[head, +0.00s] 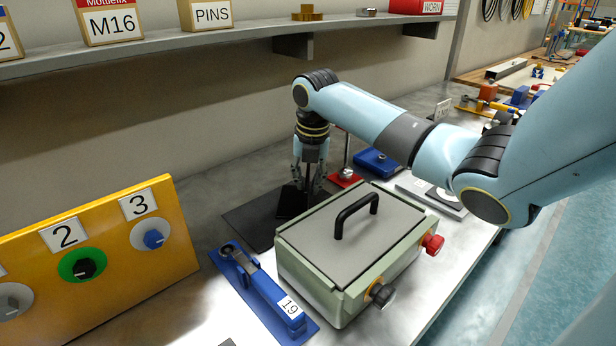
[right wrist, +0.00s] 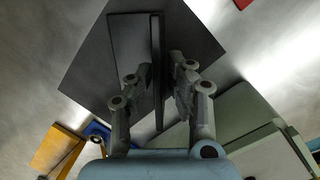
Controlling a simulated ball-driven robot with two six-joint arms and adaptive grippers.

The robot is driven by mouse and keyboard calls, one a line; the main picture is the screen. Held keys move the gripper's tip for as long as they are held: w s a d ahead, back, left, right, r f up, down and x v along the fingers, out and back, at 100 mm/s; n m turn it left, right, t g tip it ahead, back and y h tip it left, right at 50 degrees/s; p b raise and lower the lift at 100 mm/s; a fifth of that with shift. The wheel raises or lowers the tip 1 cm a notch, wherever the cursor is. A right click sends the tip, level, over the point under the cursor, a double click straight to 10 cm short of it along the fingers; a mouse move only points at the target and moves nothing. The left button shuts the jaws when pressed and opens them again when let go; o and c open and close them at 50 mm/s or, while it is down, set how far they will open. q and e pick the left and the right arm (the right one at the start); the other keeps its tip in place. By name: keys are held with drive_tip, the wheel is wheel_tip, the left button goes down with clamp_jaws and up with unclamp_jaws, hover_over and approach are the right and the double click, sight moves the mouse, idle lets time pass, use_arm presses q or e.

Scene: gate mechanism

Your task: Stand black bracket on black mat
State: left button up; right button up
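The black bracket (head: 291,203) stands on the black mat (head: 248,218), behind the green box. In the right wrist view the bracket (right wrist: 130,45) shows a flat foot on the mat (right wrist: 88,70) and a thin upright plate. My right gripper (head: 309,180) points down over the mat. In the right wrist view its fingers (right wrist: 162,70) are spread on both sides of the upright plate, with a small gap visible on at least the right side. The gripper partly hides the bracket. My left gripper is not in view.
The green box (head: 350,245) with a black handle stands close in front of the mat. A blue tool (head: 265,290) marked 19 lies left of it. A yellow panel (head: 100,255) stands at left. A red-based part (head: 345,176) and blue block (head: 376,160) sit behind.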

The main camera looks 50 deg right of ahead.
drive_tip(key=shift+o, duration=0.9)
wheel_tip(320, 180, up, 12)
drive_tip(key=s, duration=0.1)
drive_tip(key=shift+s+a, duration=0.4)
drive_tip(key=shift+a, duration=0.05)
drive_tip(key=shift+r, duration=0.2)
